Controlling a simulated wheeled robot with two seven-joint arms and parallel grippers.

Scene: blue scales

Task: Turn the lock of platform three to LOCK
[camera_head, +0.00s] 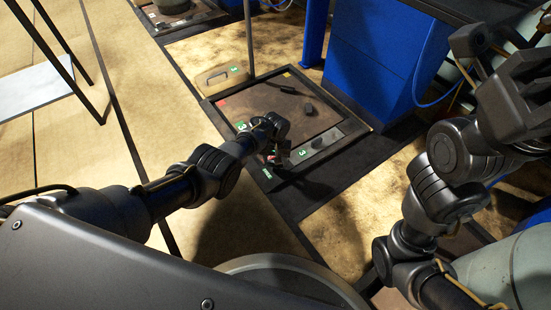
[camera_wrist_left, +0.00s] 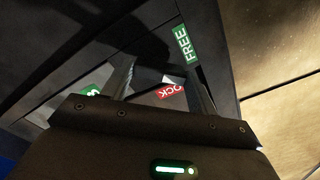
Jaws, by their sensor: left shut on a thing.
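Platform three (camera_head: 262,108) is a dark-framed floor plate with a brown top and a green label 3 (camera_head: 302,153) on its near strip. My left gripper (camera_head: 275,157) is down at its near left corner. In the left wrist view its two fingers (camera_wrist_left: 162,82) are shut on the dark lock knob (camera_wrist_left: 148,80), which they largely hide. A red LOCK label (camera_wrist_left: 170,91) shows partly between the fingers, and a green FREE label (camera_wrist_left: 181,44) lies just beyond them. My right gripper (camera_head: 515,88) is raised at the far right, its fingers apart and empty.
A dark block (camera_head: 308,109) lies on the plate. A thin post (camera_head: 250,45) stands at its far edge, beside a tan case (camera_head: 222,77). A blue cabinet (camera_head: 370,70) stands behind right. The yellowish floor at left (camera_head: 130,110) is mostly clear.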

